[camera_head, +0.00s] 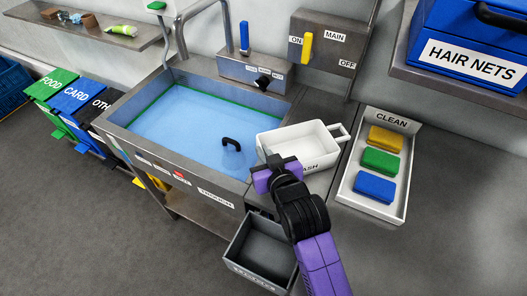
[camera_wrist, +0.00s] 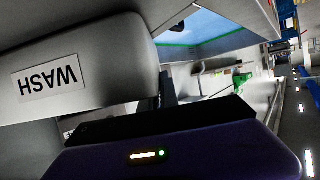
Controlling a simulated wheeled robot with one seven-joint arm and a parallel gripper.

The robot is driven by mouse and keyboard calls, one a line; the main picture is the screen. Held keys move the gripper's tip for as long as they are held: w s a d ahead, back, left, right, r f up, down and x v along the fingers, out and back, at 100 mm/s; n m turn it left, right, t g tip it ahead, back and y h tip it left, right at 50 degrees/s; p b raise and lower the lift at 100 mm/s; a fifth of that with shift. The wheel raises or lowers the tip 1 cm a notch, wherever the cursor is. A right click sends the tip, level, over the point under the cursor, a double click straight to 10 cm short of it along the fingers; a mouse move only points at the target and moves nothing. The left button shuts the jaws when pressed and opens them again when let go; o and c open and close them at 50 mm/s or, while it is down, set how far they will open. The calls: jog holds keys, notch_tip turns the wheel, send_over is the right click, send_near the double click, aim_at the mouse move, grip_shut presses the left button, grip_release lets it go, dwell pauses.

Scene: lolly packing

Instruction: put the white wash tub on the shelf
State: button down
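The white wash tub (camera_head: 290,137), with a loop handle at its right end, sits upright on the counter at the right edge of the sink. My gripper (camera_head: 283,161) is at the tub's front left part, its dark fingers overlapping the near wall in the head view. In the wrist view the tub's wall (camera_wrist: 110,45) with its WASH label is very close, upside down. Whether the fingers are apart or closed on the wall is not clear. One wall shelf (camera_head: 75,27) is at the upper left; another shelf (camera_head: 440,80) is at the upper right.
The sink (camera_head: 185,125) holds blue water. A CLEAN tray (camera_head: 345,190) with yellow, green and blue blocks lies right of the tub. A dark grey bin (camera_head: 262,250) is below the counter front. A blue HAIR NETS box (camera_head: 470,45) occupies the right shelf. The left shelf holds small items.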

jog(key=shift+f, duration=0.1)
jog(key=c, duration=1.6)
grip_release()
jog(key=b+v, duration=0.1)
jog(key=v, duration=1.1)
